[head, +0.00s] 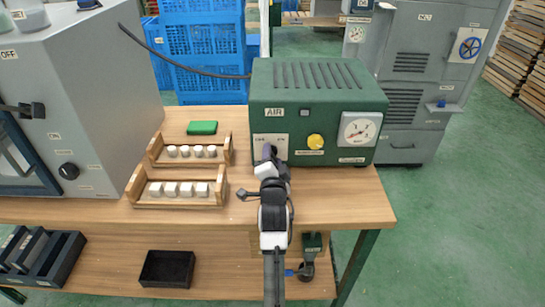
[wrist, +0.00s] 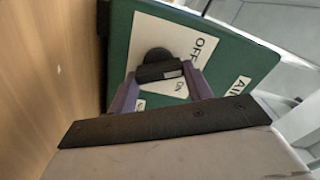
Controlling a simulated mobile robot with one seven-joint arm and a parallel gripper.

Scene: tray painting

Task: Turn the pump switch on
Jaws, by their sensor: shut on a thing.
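The pump is a dark green box (head: 318,95) marked AIR, standing on the wooden bench. On its front, a pale plate (wrist: 150,32) is lettered OFF and ON. The pump switch (wrist: 157,62), a black knob with a raised bar, sits on this plate. My gripper (wrist: 160,82) has its purple fingers on either side of the knob's bar and is shut on it. In the head view my gripper (head: 268,153) reaches the front left of the box and hides the switch. I cannot tell which setting the knob points to.
A yellow knob (head: 315,141) and a round gauge (head: 359,129) are on the box front, right of my gripper. Wooden racks with small white pieces (head: 180,204) and a green block (head: 202,128) lie to the left. A grey cabinet (head: 90,90) stands at far left.

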